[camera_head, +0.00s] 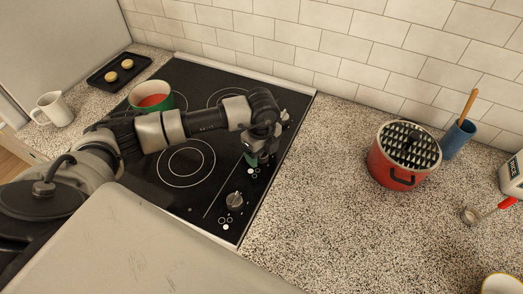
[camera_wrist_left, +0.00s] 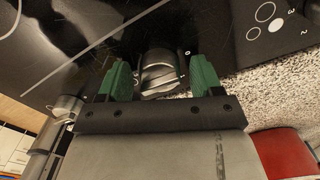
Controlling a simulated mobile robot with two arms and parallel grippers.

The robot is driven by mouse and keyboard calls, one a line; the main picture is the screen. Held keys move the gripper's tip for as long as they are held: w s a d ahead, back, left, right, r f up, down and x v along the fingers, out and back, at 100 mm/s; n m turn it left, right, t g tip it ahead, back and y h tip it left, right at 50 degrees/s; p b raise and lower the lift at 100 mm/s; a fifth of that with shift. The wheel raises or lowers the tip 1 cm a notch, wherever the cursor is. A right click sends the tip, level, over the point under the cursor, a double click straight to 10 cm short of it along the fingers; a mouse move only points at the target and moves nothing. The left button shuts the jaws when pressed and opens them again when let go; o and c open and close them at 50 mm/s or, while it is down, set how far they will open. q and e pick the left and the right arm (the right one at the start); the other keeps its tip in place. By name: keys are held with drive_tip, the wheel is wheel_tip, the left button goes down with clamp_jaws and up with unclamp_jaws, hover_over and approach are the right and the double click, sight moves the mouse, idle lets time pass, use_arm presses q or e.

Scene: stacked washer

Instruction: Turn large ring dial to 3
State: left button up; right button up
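In the left wrist view a silver ridged dial (camera_wrist_left: 160,72) stands on the black cooktop (camera_wrist_left: 60,60), with a small "0" beside it. The green fingers of my left gripper (camera_wrist_left: 162,80) are on either side of it. A gap shows between each finger and the dial, so the gripper looks open around it. In the head view my left gripper (camera_head: 251,158) is low over the control strip, and its wrist hides that dial. Which dial is the large ring one I cannot tell. My right gripper is out of view.
A green pot (camera_head: 150,97) stands at the cooktop's back left. A dark tray (camera_head: 117,72) and a white mug (camera_head: 50,108) are left of it. A red pot (camera_head: 402,158) and a blue cup (camera_head: 458,140) stand right. Speckled counter (camera_head: 320,190) beside the cooktop is clear.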

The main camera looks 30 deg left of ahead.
use_arm(q)
drive_tip(key=c, duration=0.8)
